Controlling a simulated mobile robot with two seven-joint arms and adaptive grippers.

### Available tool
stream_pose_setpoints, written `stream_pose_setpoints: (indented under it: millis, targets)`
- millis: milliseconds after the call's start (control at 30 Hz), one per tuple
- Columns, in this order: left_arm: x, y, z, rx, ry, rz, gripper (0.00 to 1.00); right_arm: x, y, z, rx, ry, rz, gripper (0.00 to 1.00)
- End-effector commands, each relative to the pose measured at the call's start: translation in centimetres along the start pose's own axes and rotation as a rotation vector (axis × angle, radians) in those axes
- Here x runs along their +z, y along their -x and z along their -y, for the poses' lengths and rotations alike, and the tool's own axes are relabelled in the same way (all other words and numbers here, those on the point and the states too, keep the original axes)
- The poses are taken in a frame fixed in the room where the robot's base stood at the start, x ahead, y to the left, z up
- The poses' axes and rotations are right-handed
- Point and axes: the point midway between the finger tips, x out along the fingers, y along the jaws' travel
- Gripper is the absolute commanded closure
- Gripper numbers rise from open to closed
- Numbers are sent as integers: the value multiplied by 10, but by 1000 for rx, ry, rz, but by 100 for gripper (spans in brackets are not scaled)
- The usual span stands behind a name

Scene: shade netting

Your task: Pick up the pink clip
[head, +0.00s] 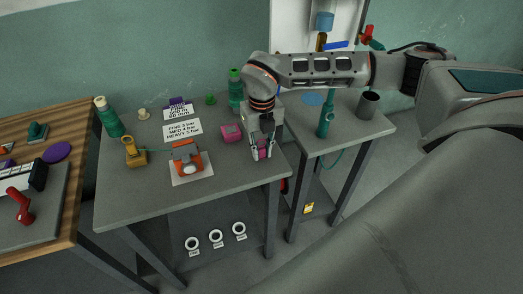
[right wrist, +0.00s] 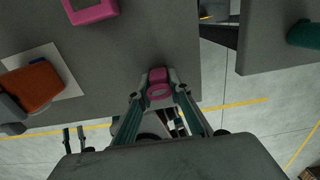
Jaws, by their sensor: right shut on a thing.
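The pink clip (right wrist: 158,79) is between the fingertips of my right gripper (right wrist: 157,99) in the right wrist view. My right gripper is shut on it. In the head view the right gripper (head: 262,155) points down over the right front part of the grey table, with the pink clip (head: 262,154) showing small between its fingers. Whether the clip touches the table top I cannot tell. My left gripper is not in view.
A pink block-like item (head: 231,133) lies left of the gripper. An orange device (head: 187,160) sits on white paper. Green spools (head: 235,88) stand at the back. A second grey table (head: 345,135) stands right, across a gap. The grey table's (head: 135,190) front left is clear.

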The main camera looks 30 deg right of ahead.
Motion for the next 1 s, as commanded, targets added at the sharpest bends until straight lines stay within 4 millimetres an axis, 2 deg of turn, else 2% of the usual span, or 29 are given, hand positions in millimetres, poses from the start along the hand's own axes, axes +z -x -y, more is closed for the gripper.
stream_pose_setpoints:
  millis: [167, 367, 800, 1000]
  targets:
    - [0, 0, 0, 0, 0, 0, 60, 1, 8, 0, 1, 0, 2, 96]
    - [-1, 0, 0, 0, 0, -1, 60, 1, 36, 0, 2, 0, 4, 96]
    - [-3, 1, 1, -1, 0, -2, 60, 1, 151, 0, 2, 0, 6, 96]
    - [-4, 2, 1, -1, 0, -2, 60, 1, 185, 0, 1, -1, 2, 96]
